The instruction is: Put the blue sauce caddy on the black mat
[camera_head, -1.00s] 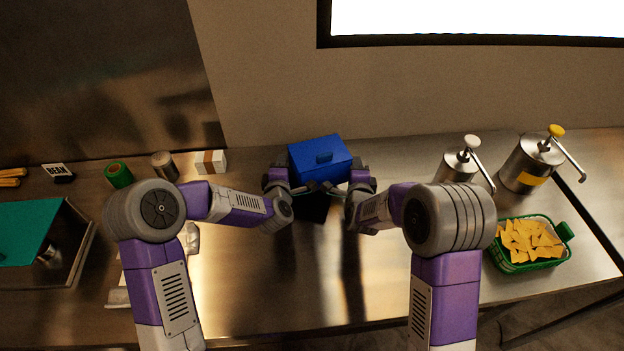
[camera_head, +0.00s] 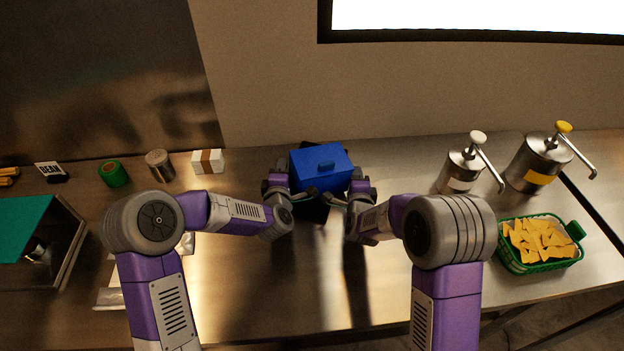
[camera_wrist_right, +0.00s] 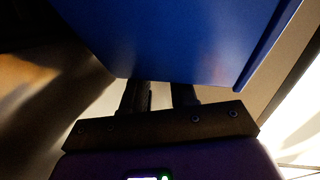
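In the right wrist view the caddy (camera_wrist_right: 180,40) fills the top and covers the ends of the right gripper's fingers (camera_wrist_right: 160,92).
Two pump dispensers (camera_head: 462,168) (camera_head: 536,163) and a green basket of chips (camera_head: 540,243) stand to the right. A green roll (camera_head: 113,173), a metal can (camera_head: 160,166) and a white-brown box (camera_head: 208,161) stand at the back left. The wall is close behind.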

